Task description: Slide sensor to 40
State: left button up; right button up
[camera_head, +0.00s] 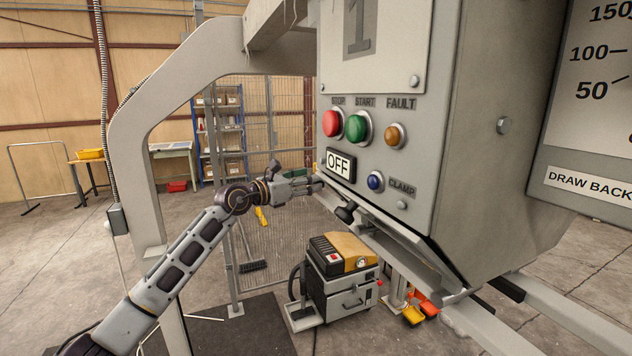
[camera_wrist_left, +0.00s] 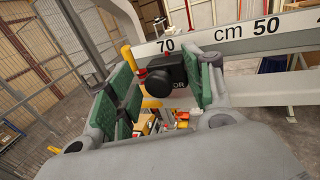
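The sensor (camera_wrist_left: 172,74) is a dark block with a round black knob, on the white ruler beam (camera_wrist_left: 222,41) in the left wrist view. It sits just below the 70 mark; the 50 mark is further right. My left gripper (camera_head: 318,185) reaches the far end of the rail below the control box in the head view. In the wrist view its green-padded fingers (camera_wrist_left: 165,88) are open on both sides of the sensor. The right pad is close to it, contact unclear; a gap shows on the left. My right gripper is not in view.
The grey control box (camera_head: 462,130) with stop and start buttons hangs above the rail. A black knob (camera_head: 346,213) juts out under it. A yellow-topped machine (camera_head: 340,255) stands on the floor below. The grey frame post (camera_head: 150,150) stands behind my left arm.

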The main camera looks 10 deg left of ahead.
pick_arm(q)
jog(key=c, duration=0.8)
jog(key=shift+o, duration=0.2)
jog(key=shift+s+d+f, duration=0.1)
jog(key=shift+s+d, duration=0.1)
jog(key=shift+s, duration=0.05)
jog(key=s+d, duration=0.8)
jog(key=s, duration=0.4)
jog(key=shift+s+d+f+p, duration=0.15)
jog(key=shift+s+d+p, duration=0.05)
jog(key=shift+p, duration=0.2)
dwell(2.1)
